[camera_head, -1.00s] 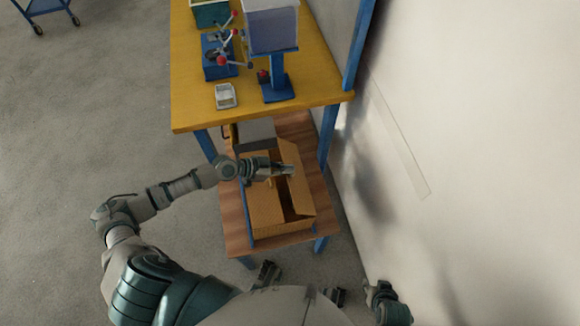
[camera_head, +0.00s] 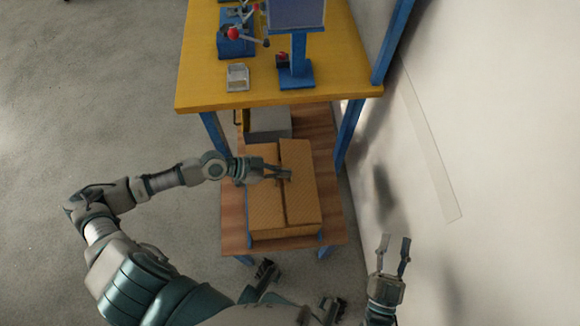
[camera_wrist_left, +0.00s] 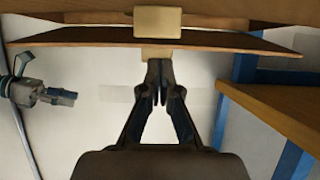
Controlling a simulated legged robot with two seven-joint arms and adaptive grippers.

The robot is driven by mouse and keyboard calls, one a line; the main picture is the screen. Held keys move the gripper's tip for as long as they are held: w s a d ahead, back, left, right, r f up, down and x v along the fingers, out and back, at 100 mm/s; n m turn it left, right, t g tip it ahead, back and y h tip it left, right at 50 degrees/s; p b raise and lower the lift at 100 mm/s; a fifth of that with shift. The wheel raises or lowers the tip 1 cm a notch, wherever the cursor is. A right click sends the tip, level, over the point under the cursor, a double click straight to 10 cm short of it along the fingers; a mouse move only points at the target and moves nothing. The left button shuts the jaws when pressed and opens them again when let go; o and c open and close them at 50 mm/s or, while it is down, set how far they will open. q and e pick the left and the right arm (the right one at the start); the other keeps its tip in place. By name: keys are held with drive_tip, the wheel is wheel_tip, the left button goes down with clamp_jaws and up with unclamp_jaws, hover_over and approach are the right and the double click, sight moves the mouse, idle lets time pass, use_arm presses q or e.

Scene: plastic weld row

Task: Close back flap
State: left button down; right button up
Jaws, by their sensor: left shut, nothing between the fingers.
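A cardboard box (camera_head: 262,215) stands on the wooden lower shelf. In the head view its left flap (camera_head: 265,200) and right flap (camera_head: 301,190) lie almost flat over the top, with a narrow dark seam between them. My left gripper (camera_head: 288,174) is shut and empty, at the seam near the far part of the box top. In the left wrist view its fingertips (camera_wrist_left: 159,66) are together, just below a thin brown cardboard edge (camera_wrist_left: 80,38) with a tan tab (camera_wrist_left: 158,22). I cannot tell contact. My right gripper (camera_head: 394,245) is open and empty, right of the shelf.
A yellow table (camera_head: 205,65) stands above and beyond the shelf, with a blue press (camera_head: 296,70) and a small white tray (camera_head: 237,77). Blue legs (camera_head: 348,135) flank the shelf. A pale wall (camera_head: 510,130) bounds the right side. Open floor lies left.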

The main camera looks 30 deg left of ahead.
use_arm(q)
drive_tip(key=shift+s+a+f+b, duration=0.15)
drive_tip(key=shift+a+f+b, duration=0.05)
drive_tip(key=shift+f+b, duration=0.3)
drive_tip(key=shift+s+a+f+b, duration=0.1)
drive_tip(key=shift+a+f+b, duration=0.1)
drive_tip(key=shift+f+b, duration=0.25)
drive_tip(key=shift+a+f, duration=0.1)
drive_tip(key=shift+f, duration=0.1)
use_arm(e)
drive_tip(key=s+r+t, duration=0.2)
drive_tip(key=r+t, duration=0.1)
drive_tip(key=s+r+t, duration=0.1)
drive_tip(key=shift+s+d+r+m+t, duration=0.2)
drive_tip(key=shift+d+r+m+t, duration=0.1)
drive_tip(key=shift+m+t, duration=0.1)
use_arm(q)
drive_tip(key=shift+r, duration=0.15)
use_arm(e)
drive_tip(key=shift+r, duration=0.15)
